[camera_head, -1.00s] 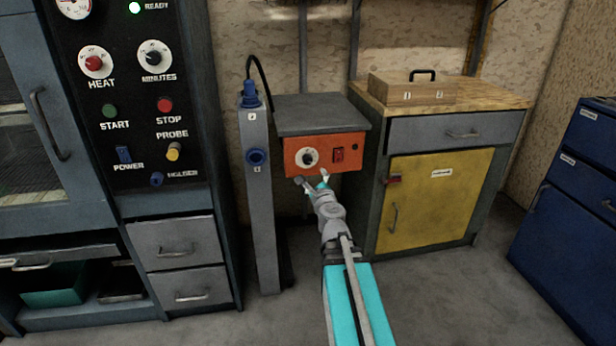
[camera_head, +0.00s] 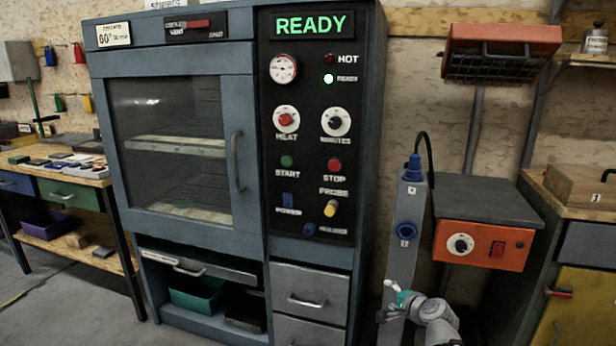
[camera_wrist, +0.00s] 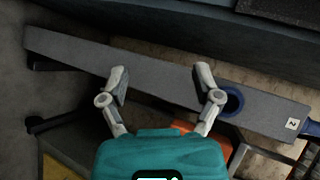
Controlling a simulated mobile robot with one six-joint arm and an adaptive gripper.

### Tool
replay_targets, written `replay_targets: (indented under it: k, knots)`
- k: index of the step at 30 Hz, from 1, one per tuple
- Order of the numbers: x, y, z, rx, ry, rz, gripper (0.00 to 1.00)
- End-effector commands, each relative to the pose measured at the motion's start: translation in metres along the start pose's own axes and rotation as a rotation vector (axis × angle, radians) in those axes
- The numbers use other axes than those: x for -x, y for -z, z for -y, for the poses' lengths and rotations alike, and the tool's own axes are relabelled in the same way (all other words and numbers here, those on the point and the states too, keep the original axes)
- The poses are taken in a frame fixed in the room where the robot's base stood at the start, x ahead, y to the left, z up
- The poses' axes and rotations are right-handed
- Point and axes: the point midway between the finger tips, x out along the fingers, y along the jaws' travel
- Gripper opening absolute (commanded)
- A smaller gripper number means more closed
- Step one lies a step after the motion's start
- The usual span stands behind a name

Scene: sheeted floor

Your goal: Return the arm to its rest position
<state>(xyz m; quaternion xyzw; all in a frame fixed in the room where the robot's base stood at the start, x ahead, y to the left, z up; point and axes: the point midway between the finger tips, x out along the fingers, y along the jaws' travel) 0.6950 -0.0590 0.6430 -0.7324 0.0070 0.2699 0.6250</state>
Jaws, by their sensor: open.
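My gripper (camera_head: 388,299) shows at the lower right of the head view, in front of the grey post (camera_head: 405,240) and below the orange control box (camera_head: 484,245). In the wrist view my gripper (camera_wrist: 160,82) has its two fingers spread apart with nothing between them. The grey post (camera_wrist: 150,72) runs across behind the fingers there, with a blue ring socket (camera_wrist: 232,101) close beside the right finger. I cannot tell whether the gripper touches the post.
A tall oven cabinet (camera_head: 250,200) with a lit READY display stands left of the post. A yellow-doored cabinet (camera_head: 584,310) stands at the right. A workbench (camera_head: 90,180) is at the far left. Open floor (camera_head: 70,310) shows at the lower left.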

Motion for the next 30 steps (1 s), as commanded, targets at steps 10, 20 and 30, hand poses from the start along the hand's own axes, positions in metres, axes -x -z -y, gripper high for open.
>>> replay_targets:
  k: [10, 20, 30]
  knots:
    - [0.005, -0.091, -0.075, 0.547, -0.44, 0.354, 0.82]
    - [0.041, -0.118, -0.123, 0.854, -0.769, 0.594, 0.82]
    - [0.072, -0.124, -0.141, 1.0, -0.982, 0.735, 0.82]
